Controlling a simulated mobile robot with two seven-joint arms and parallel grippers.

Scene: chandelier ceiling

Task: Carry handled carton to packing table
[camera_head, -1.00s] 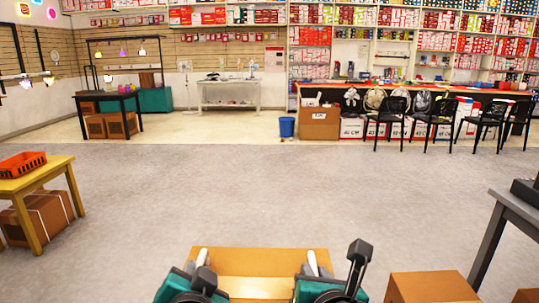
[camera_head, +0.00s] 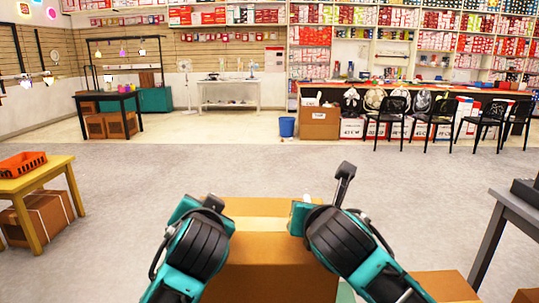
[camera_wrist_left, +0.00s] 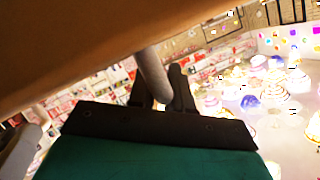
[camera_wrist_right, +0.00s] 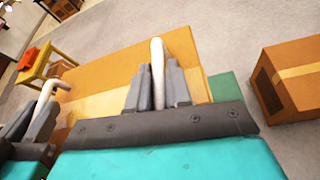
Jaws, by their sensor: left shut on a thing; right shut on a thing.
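The handled carton (camera_head: 270,268) is a brown box with a pale tape strip across its top, at bottom centre of the head view. It is raised in front of me between my arms. My left gripper (camera_wrist_left: 165,88) is shut on a pale bar handle (camera_wrist_left: 151,72) on one side. My right gripper (camera_wrist_right: 158,88) is shut on the other pale handle (camera_wrist_right: 157,52). Several tables show; which one is the packing table I cannot tell.
A dark table (camera_head: 505,225) edges in at right, near another brown box (camera_head: 445,286). Grey floor ahead is clear up to a blue bin (camera_head: 287,127) and black chairs (camera_head: 433,125).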

